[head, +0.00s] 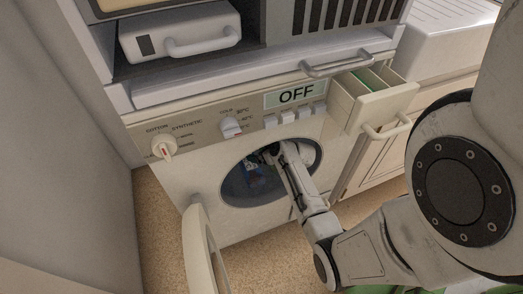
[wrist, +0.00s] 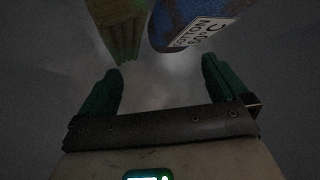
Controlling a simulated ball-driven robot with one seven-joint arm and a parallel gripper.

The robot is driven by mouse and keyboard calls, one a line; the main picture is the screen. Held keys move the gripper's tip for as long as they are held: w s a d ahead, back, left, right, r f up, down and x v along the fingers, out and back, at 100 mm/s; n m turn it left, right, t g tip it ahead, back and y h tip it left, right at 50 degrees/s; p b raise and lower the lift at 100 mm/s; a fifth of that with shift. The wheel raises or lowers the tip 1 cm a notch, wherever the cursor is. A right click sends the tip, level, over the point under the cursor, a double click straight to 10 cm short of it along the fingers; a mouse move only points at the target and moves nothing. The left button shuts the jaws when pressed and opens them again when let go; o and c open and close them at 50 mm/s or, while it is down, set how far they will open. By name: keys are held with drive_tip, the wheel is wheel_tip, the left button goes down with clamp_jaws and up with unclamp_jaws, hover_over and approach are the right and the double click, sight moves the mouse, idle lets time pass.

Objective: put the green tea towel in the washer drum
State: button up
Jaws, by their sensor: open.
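The washer drum (head: 233,187) shows through the round opening of the washer, and its door (head: 203,255) stands open at the left. My gripper (head: 268,157) is inside the drum opening. In the wrist view my gripper (wrist: 158,72) is open, with nothing between its fingers. Beyond the fingertips are a blue cloth (wrist: 178,18) with a white label reading COTTON 60°C and a yellowish-green ribbed cloth (wrist: 122,30). Both look apart from the fingers. The blue cloth also shows in the drum (head: 253,177). I cannot tell whether the yellowish-green cloth is the green tea towel.
The washer panel display (head: 295,95) reads OFF. A small drawer (head: 388,103) at the upper right is pulled out, with something green inside. A white handled box (head: 180,36) sits above the washer. The wall is close at left; the speckled floor (head: 162,225) has some free room.

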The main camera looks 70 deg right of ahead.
drive_tip(key=p+v, duration=0.3)
drive_tip(key=v, duration=0.9)
drive_tip(key=w+a+n+g+y, duration=0.1)
drive_tip(key=w+a+n+y, duration=0.1)
drive_tip(key=a, duration=0.6)
drive_tip(key=w+a+n+g+y, duration=0.1)
drive_tip(key=w+a+g+y, duration=0.15)
drive_tip(key=a, duration=0.55)
drive_tip(key=s+a+r+n+g, duration=0.1)
drive_tip(key=s+a+r+g, duration=0.1)
drive_tip(key=a, duration=0.4)
drive_tip(key=s+a+r+n+g, duration=0.1)
drive_tip(key=s+a+r+g, duration=0.2)
drive_tip(key=s+a, duration=0.2)
drive_tip(key=shift+a+r, duration=0.4)
drive_tip(key=shift+a, duration=0.3)
drive_tip(key=shift+w, duration=0.1)
